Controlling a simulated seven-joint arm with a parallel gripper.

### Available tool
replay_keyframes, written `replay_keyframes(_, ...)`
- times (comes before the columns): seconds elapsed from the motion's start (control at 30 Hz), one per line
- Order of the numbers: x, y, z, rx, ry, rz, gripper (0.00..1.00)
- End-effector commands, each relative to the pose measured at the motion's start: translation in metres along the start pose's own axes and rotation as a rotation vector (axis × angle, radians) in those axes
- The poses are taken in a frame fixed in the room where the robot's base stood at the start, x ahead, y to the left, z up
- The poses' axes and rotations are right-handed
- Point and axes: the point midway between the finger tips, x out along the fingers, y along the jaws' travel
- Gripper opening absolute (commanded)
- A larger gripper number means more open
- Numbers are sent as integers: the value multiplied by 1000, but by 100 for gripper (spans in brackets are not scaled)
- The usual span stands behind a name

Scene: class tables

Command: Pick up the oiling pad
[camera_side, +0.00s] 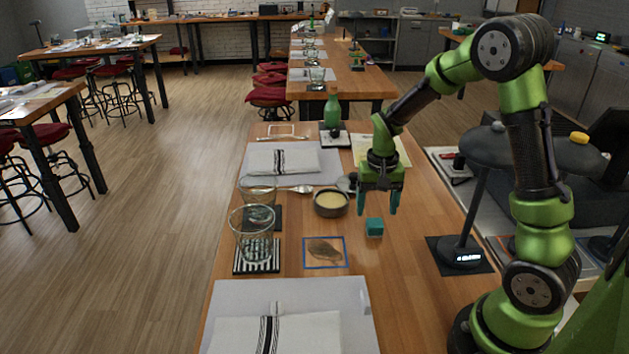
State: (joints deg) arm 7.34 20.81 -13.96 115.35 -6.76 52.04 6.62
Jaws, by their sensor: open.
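A small teal block (374,228), which I take to be the oiling pad, sits on the wooden table (420,290) right of a blue-edged square. My gripper (378,203) points down above it, with its two teal fingers apart. Nothing shows between the fingers. The block appears a little below the fingertips and apart from them. Its exact distance in depth is hard to tell from this one view.
A dark bowl of pale yellow stuff (331,203) stands just left of my gripper. A blue-outlined square with a brown patch (325,252) lies left of the block. Glasses (253,234), a green bottle (332,108) and a lamp base (461,254) stand around. Bare wood lies in front of the block.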

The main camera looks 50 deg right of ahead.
Motion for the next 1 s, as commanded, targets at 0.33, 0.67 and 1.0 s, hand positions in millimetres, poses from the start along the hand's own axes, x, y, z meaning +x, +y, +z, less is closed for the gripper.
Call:
replay_keyframes(0.33,36,2,-1,0,-5,2,72)
replay_keyframes(0.67,61,2,-2,0,0,-1,72)
replay_keyframes(1.0,61,2,-2,0,0,-1,40)
